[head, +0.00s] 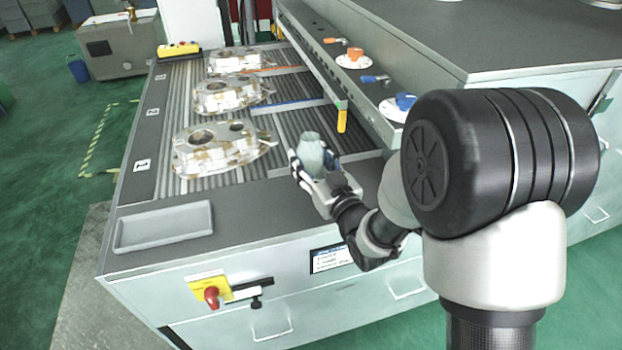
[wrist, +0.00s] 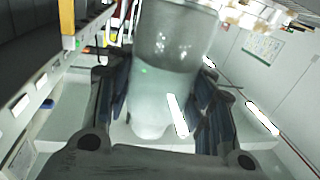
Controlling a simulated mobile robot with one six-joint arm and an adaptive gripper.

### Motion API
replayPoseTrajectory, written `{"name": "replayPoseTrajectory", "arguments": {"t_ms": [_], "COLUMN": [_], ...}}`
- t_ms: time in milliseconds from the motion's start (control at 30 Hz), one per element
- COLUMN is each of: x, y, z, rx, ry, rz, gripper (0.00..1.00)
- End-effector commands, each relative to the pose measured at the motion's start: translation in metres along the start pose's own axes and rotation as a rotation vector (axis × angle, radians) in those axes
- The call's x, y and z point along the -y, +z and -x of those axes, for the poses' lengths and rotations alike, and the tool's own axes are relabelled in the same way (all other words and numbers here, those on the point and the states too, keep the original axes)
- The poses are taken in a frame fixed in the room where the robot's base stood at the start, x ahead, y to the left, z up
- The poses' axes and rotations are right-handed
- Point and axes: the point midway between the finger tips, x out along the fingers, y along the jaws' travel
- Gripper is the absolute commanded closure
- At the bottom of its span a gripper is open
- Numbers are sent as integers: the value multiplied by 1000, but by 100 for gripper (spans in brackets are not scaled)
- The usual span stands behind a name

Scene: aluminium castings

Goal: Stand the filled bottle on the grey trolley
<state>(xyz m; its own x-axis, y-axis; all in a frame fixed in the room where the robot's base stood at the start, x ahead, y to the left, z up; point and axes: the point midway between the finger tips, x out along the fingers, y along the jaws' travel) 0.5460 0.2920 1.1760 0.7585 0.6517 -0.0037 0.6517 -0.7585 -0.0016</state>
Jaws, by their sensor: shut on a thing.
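The bottle (head: 311,152) is pale, translucent and greenish. In the head view it stands roughly upright in my gripper (head: 313,172), above the near end of the ribbed bench bed. In the wrist view the bottle (wrist: 165,75) fills the middle, between the two dark fingers of my gripper (wrist: 160,100), which is shut on it. The view does not show clearly what is inside the bottle.
Several aluminium castings (head: 222,146) lie on the ribbed bed to the left. A shallow grey tray (head: 163,227) sits at the bench's near left corner. A rail with orange and blue knobs (head: 352,60) runs along the right. A yellow-tipped bar (head: 342,120) is close to the bottle.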

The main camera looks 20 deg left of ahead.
Motion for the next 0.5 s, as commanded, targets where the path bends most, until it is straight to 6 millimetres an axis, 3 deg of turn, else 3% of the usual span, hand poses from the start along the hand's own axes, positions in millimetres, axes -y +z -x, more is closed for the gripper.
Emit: {"name": "replayPoseTrajectory", "arguments": {"t_ms": [500], "x": [0], "y": [51], "z": [0], "rx": [-3], "ry": [1], "rz": [1], "gripper": [80]}}
